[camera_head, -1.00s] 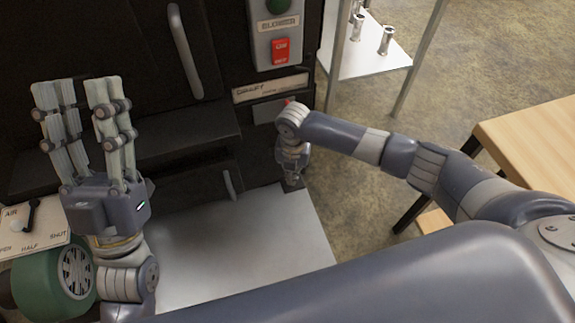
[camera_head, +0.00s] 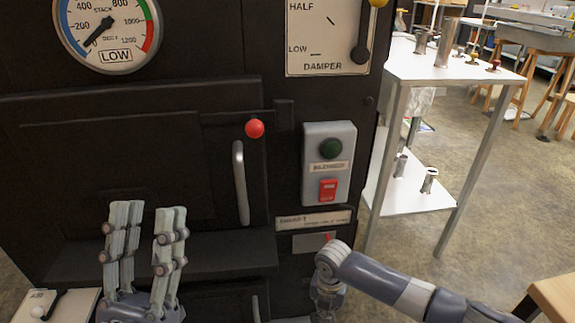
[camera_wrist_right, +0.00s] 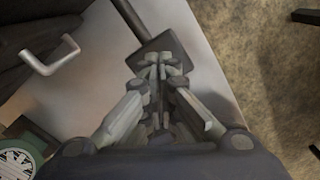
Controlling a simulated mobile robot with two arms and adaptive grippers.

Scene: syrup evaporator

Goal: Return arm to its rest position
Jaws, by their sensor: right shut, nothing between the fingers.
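My left gripper (camera_head: 148,212) points upward at the lower left of the head view. Its two finger groups stand apart with an empty gap, in front of the black evaporator front. My right arm comes in from the lower right; its wrist is just below the draft label, and its gripper is mostly cut off by the bottom edge. In the right wrist view my right gripper (camera_wrist_right: 160,72) has its fingers together, with nothing between them. Behind the fingertips is a dark squarish plate (camera_wrist_right: 150,52) with a bar; whether they touch it cannot be told.
The black front carries a door handle (camera_head: 241,183), a red knob (camera_head: 255,128), a switch box (camera_head: 329,150), a gauge (camera_head: 108,30) and a damper panel (camera_head: 327,35). A metal shelf (camera_head: 450,72) stands right. A wooden table corner (camera_head: 556,298) is at lower right. Floor between is clear.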

